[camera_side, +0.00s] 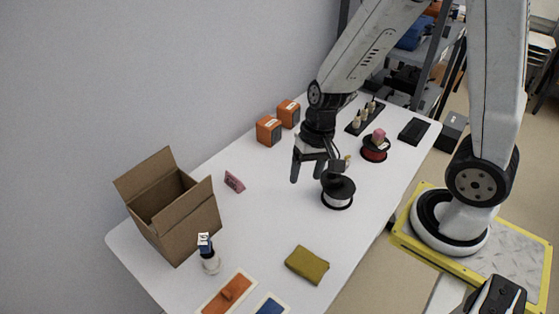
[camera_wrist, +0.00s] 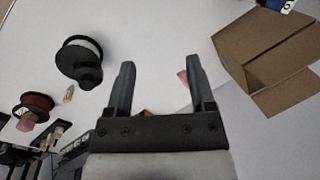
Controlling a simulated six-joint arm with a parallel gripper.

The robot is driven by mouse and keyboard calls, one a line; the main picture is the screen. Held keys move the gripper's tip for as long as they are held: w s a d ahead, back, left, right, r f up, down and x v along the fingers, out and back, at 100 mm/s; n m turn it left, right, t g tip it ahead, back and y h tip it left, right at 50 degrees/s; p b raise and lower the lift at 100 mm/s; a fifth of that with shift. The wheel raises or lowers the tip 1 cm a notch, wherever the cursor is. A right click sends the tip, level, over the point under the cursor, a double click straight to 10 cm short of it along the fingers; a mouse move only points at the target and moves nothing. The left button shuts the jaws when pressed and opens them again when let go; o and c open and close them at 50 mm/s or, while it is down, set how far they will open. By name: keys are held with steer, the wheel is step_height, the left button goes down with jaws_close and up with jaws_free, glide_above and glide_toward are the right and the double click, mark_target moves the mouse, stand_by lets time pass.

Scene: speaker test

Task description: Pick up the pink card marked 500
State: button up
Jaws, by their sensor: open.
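A small pink piece with dark markings (camera_side: 234,182) is on the white table, to the right of the cardboard box in the side view. Its markings are too small to read. In the wrist view a pink piece (camera_wrist: 183,78) shows beside the right finger, which partly hides it. My gripper (camera_side: 307,174) is open and empty above the table, to the right of the pink piece in the side view. Its two fingers (camera_wrist: 161,64) are spread apart in the wrist view. Another pink block (camera_side: 379,135) sits on a red spool (camera_side: 374,151) farther back.
The open cardboard box (camera_side: 185,222) stands left. A black and white spool (camera_side: 337,199) is close to my gripper. Orange boxes (camera_side: 269,131) stand at the wall side. A small bottle (camera_side: 210,262), olive cloth (camera_side: 307,265) and orange tray (camera_side: 226,295) lie nearer the camera. The table's middle is clear.

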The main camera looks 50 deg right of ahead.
steer(key=w+a+f+m+y, duration=0.4)
steer(key=a+m+y, duration=0.1)
steer(key=m, duration=0.2)
steer(key=m+t+h, duration=0.4)
steer(key=m+t, duration=0.9)
steer(key=m, duration=0.7)
glide_toward(234, 181)
steer(key=shift+w+d+r, duration=0.2)
steer(key=shift+w, duration=0.25)
steer(key=shift+w+d+r, duration=0.2)
steer(key=shift+w, duration=0.3)
steer(key=shift+x, duration=1.3)
steer(key=shift+a, duration=0.1)
steer(key=shift+x, duration=2.65)
steer(key=shift+s, duration=0.1)
steer(key=shift+c, duration=0.2)
jaws_close()
